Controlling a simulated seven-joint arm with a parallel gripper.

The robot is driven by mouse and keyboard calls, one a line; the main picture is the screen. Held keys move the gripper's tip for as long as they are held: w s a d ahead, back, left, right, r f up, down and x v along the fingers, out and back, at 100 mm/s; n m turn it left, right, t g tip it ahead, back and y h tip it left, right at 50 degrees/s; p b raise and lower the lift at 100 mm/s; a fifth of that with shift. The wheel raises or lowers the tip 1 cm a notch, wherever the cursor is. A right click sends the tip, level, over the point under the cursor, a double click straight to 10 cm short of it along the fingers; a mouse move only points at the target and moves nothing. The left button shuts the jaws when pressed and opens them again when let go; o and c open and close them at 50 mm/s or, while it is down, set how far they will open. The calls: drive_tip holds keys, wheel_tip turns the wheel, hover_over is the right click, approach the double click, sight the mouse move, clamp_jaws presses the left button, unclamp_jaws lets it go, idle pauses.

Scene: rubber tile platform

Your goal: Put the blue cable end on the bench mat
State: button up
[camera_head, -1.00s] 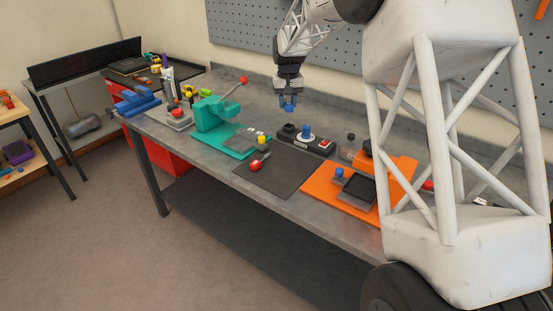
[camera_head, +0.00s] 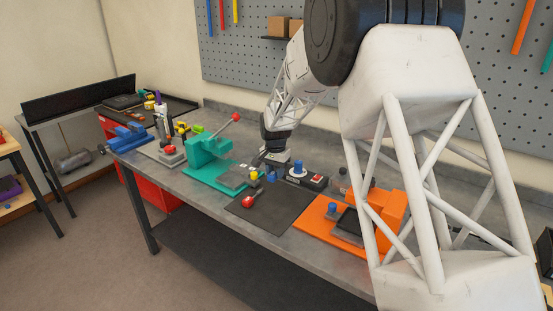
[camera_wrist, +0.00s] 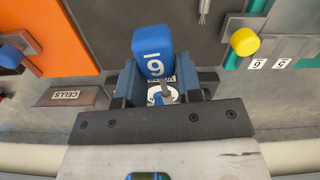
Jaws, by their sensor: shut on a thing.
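The blue cable end (camera_wrist: 153,52) is a blue block with a white line and a digit that reads as 6 or 9. My gripper (camera_head: 273,172) is shut on it; in the wrist view it sticks out from between the jaws (camera_wrist: 160,85). The bench mat (camera_head: 268,207) is a dark sheet at the front of the workbench. The cable end shows small in the head view (camera_head: 272,178), by the mat's far edge. In the wrist view its tip overlaps the dark mat (camera_wrist: 110,20). Its height over the mat is unclear.
A black box with a blue-knobbed dial (camera_head: 297,169) and red switch stands behind the mat. The orange fixture (camera_head: 325,228) is right of it, the teal press (camera_head: 208,155) left. A red ball on a rod (camera_head: 248,202) lies at the mat's left; its middle is clear.

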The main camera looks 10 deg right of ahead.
sight(275, 199)
drive_tip(key=shift+s+a+f+m, duration=0.1)
drive_tip(key=shift+s+f+m, duration=0.15)
drive_tip(key=shift+f+m, duration=0.25)
drive_tip(key=shift+s+a+f+m, duration=0.1)
drive_tip(key=shift+s+f+m, duration=0.2)
drive_tip(key=shift+f, duration=0.3)
drive_tip(key=shift+f, duration=0.1)
drive_tip(key=shift+f, duration=3)
drive_tip(key=shift+f, duration=0.35)
drive_tip(key=o, duration=1.1)
drive_tip(key=shift+r, duration=3.5)
